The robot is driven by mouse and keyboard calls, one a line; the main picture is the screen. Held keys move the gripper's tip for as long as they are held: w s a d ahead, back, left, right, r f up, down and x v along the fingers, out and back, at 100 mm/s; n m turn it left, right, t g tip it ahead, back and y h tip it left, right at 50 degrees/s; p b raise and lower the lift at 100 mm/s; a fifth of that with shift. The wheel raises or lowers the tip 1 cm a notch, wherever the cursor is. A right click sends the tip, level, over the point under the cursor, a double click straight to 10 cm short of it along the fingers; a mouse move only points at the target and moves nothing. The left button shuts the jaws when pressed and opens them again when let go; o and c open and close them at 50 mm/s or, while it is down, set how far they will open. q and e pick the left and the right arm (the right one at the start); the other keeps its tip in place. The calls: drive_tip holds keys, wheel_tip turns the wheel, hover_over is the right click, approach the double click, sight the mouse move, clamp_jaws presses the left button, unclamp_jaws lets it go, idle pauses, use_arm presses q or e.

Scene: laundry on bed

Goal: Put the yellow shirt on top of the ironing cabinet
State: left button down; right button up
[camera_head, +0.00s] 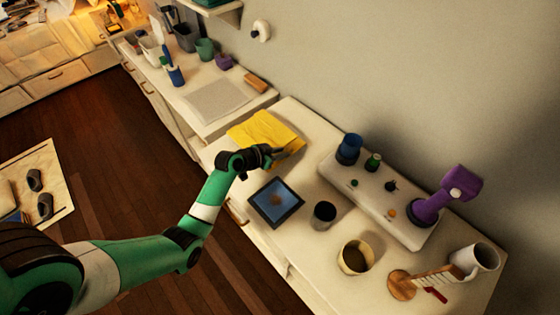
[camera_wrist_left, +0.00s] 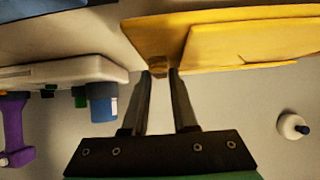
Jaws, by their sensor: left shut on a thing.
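The yellow shirt (camera_head: 262,130) is folded flat at the far left end of a pale cabinet top (camera_head: 300,252), close to the wall. I cannot tell how fully it rests on the surface. My left gripper (camera_head: 277,155) is shut on the shirt's near edge. In the left wrist view the shirt (camera_wrist_left: 235,38) spreads up and right from the fingertips of the left gripper (camera_wrist_left: 160,73), and the pinched edge shows between them. My right gripper is not in view.
A dark square frame (camera_head: 275,202), a dark cup (camera_head: 324,214) and a tan cup (camera_head: 356,257) stand nearer on the cabinet. A raised white board (camera_head: 372,205) carries small bottles and a purple object (camera_head: 446,195). A lower counter (camera_head: 215,101) lies beyond the shirt.

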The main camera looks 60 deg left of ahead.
use_arm(q)
drive_tip(key=shift+a+f, duration=0.15)
drive_tip(key=shift+f, duration=0.1)
wheel_tip(320, 180, down, 3)
drive_tip(key=shift+f+b, duration=0.1)
drive_tip(key=shift+b, duration=0.4)
drive_tip(key=c, duration=0.7)
unclamp_jaws()
drive_tip(key=p+v, duration=0.2)
drive_tip(key=v, duration=0.3)
drive_tip(key=shift+a+r, duration=0.1)
drive_tip(key=shift+r, duration=0.2)
drive_tip(key=p+v, duration=0.5)
drive_tip(key=v, duration=0.1)
drive_tip(key=shift+s, duration=0.45)
